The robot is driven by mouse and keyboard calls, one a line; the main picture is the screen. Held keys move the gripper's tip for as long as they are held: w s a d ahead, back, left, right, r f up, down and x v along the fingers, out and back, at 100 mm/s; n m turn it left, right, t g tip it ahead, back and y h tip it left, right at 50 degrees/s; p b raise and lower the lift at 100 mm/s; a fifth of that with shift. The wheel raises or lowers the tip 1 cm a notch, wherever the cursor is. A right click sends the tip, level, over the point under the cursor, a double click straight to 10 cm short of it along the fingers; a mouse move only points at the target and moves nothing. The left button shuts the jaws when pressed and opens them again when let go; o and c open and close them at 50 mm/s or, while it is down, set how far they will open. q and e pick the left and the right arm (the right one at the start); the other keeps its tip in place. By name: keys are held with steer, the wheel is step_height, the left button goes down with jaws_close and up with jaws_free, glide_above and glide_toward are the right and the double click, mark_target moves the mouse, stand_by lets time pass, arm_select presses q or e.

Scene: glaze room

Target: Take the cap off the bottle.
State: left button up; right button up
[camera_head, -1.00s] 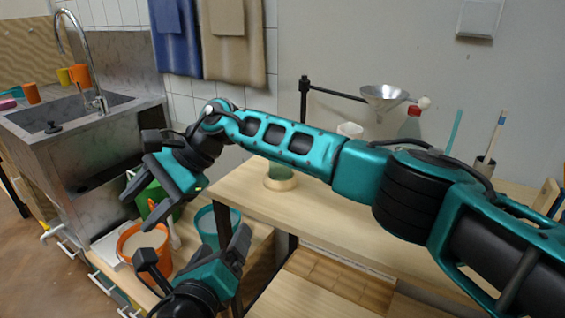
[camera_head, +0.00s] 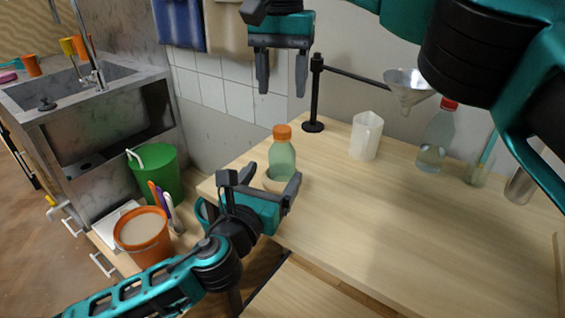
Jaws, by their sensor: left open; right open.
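A pale green bottle (camera_head: 282,160) with an orange cap (camera_head: 282,132) stands upright at the wooden table's near left corner, in a shallow round wooden holder (camera_head: 272,184). The cap sits on the bottle. My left gripper (camera_head: 258,182) is open, its fingers low in front of the bottle and to either side of it in the picture. I cannot tell whether they touch it. My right gripper (camera_head: 282,88) is open and empty, pointing down above the cap with a clear gap.
A stand (camera_head: 315,95) holding a metal funnel (camera_head: 408,88), a white jug (camera_head: 366,136) and a clear red-capped bottle (camera_head: 436,142) are farther back on the table (camera_head: 390,220). An orange bucket (camera_head: 143,240) and a green bin (camera_head: 158,172) are left. The table's front middle is clear.

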mark_target(285, 156)
arm_select(q)
steer(key=x, duration=0.7)
steer(key=shift+w+d, duration=0.15)
steer(key=shift+w, duration=0.2)
steer(key=shift+c, duration=0.2)
